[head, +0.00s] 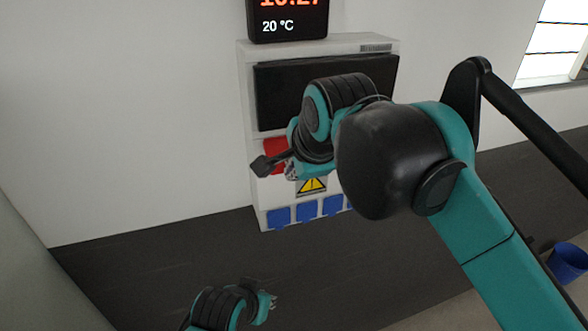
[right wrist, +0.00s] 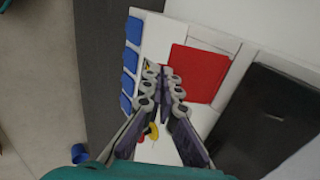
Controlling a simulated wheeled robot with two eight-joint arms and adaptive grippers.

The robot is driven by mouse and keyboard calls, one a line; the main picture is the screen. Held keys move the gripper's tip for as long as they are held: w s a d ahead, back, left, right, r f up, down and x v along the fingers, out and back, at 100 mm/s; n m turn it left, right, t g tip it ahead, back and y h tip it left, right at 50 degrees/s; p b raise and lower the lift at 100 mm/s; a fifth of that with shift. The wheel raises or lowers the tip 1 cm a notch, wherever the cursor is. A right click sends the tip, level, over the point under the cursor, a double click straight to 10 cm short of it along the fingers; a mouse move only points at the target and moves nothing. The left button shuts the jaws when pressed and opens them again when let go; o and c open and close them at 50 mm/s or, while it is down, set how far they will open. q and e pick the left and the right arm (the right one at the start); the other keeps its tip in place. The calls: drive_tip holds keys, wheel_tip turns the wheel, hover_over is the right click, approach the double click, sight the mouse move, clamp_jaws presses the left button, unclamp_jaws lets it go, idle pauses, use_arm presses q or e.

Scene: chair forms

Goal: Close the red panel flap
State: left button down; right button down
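The red panel flap (right wrist: 198,74) is on the front of a white wall cabinet (head: 248,95). In the head view only part of the red flap (head: 274,150) shows, behind my right gripper; I cannot tell how far it stands open. My right gripper (head: 264,166) is in front of the cabinet's left side. In the right wrist view its fingertips (right wrist: 160,70) are close together beside the flap's left edge, with nothing visible held; I cannot tell whether they touch it. My left gripper (head: 272,301) is low in the head view, away from the cabinet; its fingers are too small to read.
Blue covers (head: 306,210) line the cabinet's bottom. A black panel (head: 282,92) is above the flap and a yellow warning sign (head: 312,185) is below. A black clock display (head: 288,18) stands on top. A blue bin (head: 568,262) is at the right. Wall left of the cabinet is clear.

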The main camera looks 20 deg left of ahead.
drive_tip(key=w+a+f+t+y+b, duration=0.2)
drive_tip(key=w+f+t+y+b, duration=0.2)
drive_tip(key=b, duration=0.5)
drive_tip(key=shift+a+f+t, duration=0.4)
drive_tip(key=shift+f+t, duration=0.45)
drive_tip(key=shift+t, duration=0.25)
drive_tip(key=shift+w+a, duration=0.1)
drive_tip(key=shift+w, duration=0.1)
drive_tip(key=shift+s, duration=0.1)
